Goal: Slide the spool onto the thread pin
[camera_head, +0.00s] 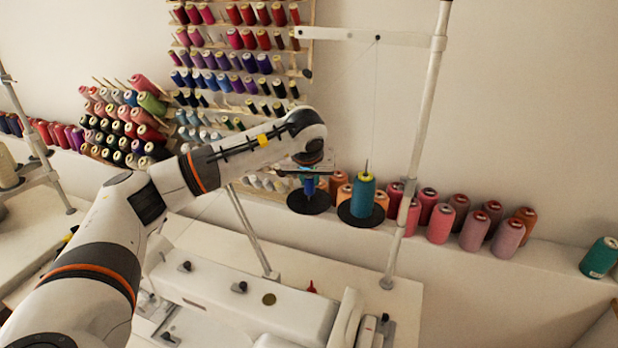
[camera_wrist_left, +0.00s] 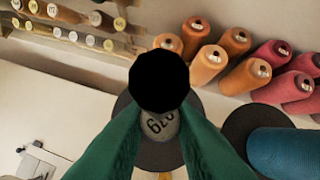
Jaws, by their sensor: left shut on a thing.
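My left gripper (camera_head: 309,177) points down over the black round disc (camera_head: 308,203) of the thread stand. It is shut on a small blue spool (camera_head: 309,187), mostly hidden by the gripper. In the left wrist view, two green sides converge on a black round shape, with a grey numbered end (camera_wrist_left: 160,126) between them and the black disc (camera_wrist_left: 125,104) behind. The pin under the held spool is hidden, so I cannot tell whether the spool is around it. A teal spool (camera_head: 363,195) stands upright on the neighbouring disc, its pin (camera_head: 366,166) rising through it. My right gripper is not in view.
A pale upright pole (camera_head: 420,120) stands right of the discs. Orange and pink spools (camera_head: 440,223) line the ledge behind. A wall rack of spools (camera_head: 235,60) is behind my arm. The white sewing machine (camera_head: 245,300) lies below. A green spool (camera_head: 600,257) is far right.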

